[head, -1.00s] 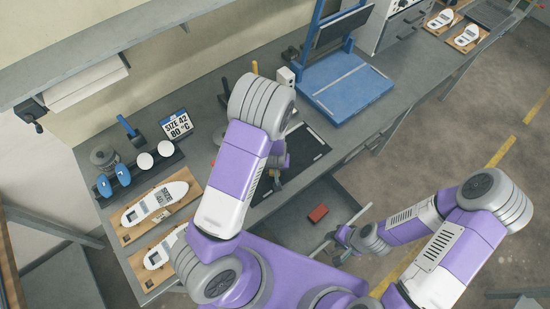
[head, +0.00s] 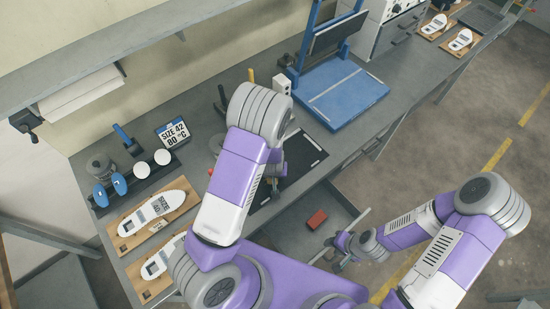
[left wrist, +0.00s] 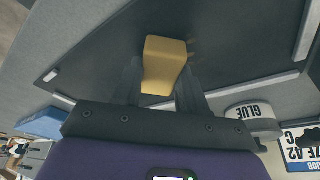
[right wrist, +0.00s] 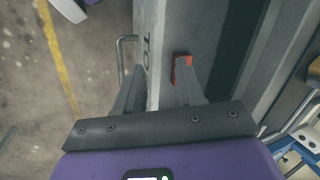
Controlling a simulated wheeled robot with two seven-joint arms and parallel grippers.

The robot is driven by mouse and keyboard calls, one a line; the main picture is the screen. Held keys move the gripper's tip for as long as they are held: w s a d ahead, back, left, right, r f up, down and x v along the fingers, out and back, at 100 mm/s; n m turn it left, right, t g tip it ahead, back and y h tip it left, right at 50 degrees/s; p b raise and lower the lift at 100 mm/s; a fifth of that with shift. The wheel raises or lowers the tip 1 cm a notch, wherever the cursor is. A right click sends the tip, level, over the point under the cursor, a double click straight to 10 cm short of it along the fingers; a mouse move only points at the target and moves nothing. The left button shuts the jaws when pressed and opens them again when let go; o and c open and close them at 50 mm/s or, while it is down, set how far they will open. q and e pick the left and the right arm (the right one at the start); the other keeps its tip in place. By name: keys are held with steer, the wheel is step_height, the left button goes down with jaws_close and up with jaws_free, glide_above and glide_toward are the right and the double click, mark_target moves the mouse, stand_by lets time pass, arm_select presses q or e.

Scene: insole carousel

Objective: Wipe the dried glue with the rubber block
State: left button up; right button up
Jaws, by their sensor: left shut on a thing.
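The yellow block (left wrist: 163,66), which looks like the rubber block, is between the fingers of my left gripper (left wrist: 160,82), shut on it. It is over the dark mat (left wrist: 110,55); whether it touches cannot be told. In the head view my left arm hides most of this gripper and block, and the mat (head: 305,152) shows partly. My right gripper (right wrist: 157,92) has its fingers apart, at the front wall of an open drawer (right wrist: 150,45); it also shows in the head view (head: 336,248).
A red block (head: 316,219) lies in the drawer. A glue pot (left wrist: 250,115) stands near the mat. A blue press (head: 345,92) stands behind right. Insole boards (head: 150,215), a stamp rack (head: 140,180) and a size sign (head: 173,132) are on the left.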

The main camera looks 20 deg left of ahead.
arm_select(q)
step_height(320, 180, up, 3)
steer(key=shift+w+f+p, duration=0.15)
steer(key=shift+f+p, duration=0.05)
steer(key=shift+p, duration=0.15)
steer(key=shift+s+r+p, duration=0.2)
steer(key=shift+r+p, duration=0.05)
steer(key=shift+p, duration=0.05)
steer(key=shift+p+v, duration=0.7)
steer(key=shift+v, duration=0.1)
steer(key=shift+w+a+r+p, duration=0.15)
steer(key=shift+r+p, duration=0.5)
steer(key=shift+r, duration=0.1)
steer(key=shift+r+p, duration=0.85)
steer(key=shift+r, duration=0.2)
steer(key=shift+f, duration=0.1)
